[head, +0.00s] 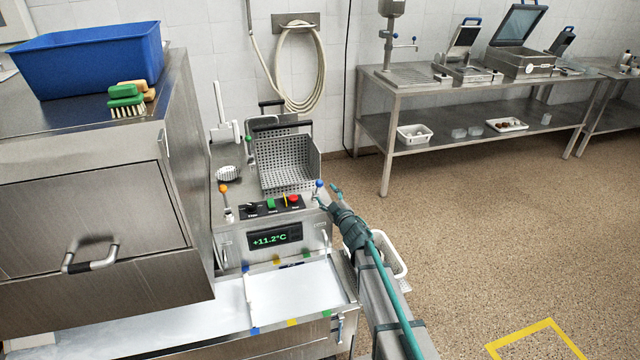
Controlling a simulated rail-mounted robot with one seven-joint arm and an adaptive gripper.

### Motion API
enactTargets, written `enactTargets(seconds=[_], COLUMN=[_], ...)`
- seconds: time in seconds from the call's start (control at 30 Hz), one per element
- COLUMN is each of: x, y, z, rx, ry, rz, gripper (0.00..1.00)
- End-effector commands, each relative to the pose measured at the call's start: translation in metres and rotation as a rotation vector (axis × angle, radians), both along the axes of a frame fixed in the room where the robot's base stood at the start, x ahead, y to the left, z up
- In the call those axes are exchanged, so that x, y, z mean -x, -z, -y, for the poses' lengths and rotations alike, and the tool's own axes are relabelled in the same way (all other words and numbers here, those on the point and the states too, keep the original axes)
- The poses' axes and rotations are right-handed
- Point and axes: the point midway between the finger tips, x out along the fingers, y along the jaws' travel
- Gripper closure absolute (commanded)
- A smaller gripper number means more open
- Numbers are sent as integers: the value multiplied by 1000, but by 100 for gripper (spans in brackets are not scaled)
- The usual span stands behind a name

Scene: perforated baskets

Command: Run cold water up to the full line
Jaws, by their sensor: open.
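A steel washing unit stands in front of me with a display (274,237) reading +11.2°C. A lever with a blue knob (319,184) stands upright at the right of its top; a lever with an orange knob (224,188) is at the left. Between them is a black switch panel (272,206) with green and red buttons. My gripper (328,195) is open and empty, its fingertips close beside the blue lever; I cannot tell whether they touch it. A perforated basket (288,163) sits behind the panel. The water level and any full line cannot be made out.
A large steel cabinet (90,190) bearing a blue bin (90,58) and brushes (126,98) stands left. A hose (322,70) hangs on the wall. A white basket (393,255) is beside my arm. Open floor lies right, before a steel table (385,100).

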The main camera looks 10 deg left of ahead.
Motion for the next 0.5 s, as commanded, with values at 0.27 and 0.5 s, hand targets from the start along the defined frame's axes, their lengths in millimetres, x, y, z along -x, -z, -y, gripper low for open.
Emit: enactTargets(seconds=[0.27,0.5], x=[-47,-68], y=[-1,0], z=[-24,-36], rx=[1,0], ry=[1,2], rz=[-1,-1], gripper=[45,45])
